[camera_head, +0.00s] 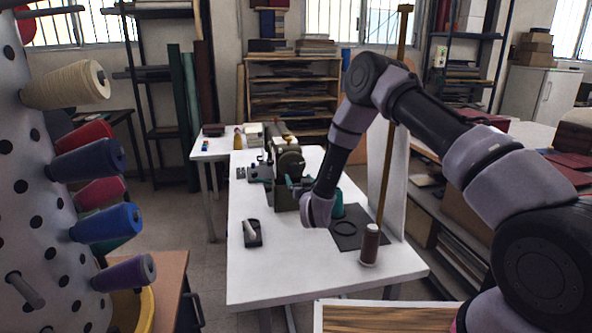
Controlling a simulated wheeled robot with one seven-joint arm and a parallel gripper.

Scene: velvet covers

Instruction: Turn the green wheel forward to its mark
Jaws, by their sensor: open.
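A dark green machine (287,190) stands on the white table, with a round green wheel (290,165) on the side facing me. The wheel's mark is too small to make out. My arm reaches in from the right and bends down over the table. My gripper (294,187) is open, just in front of the machine and below the wheel's middle. It is small and partly hidden by my wrist, so I cannot tell whether it touches the wheel.
The white table (265,280) has free room at its front. A brown thread spool (370,244), a teal object (338,204) on a dark mat (348,238) and a small black tray (252,238) stand around my wrist. A pegboard with thread cones (90,160) is at left.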

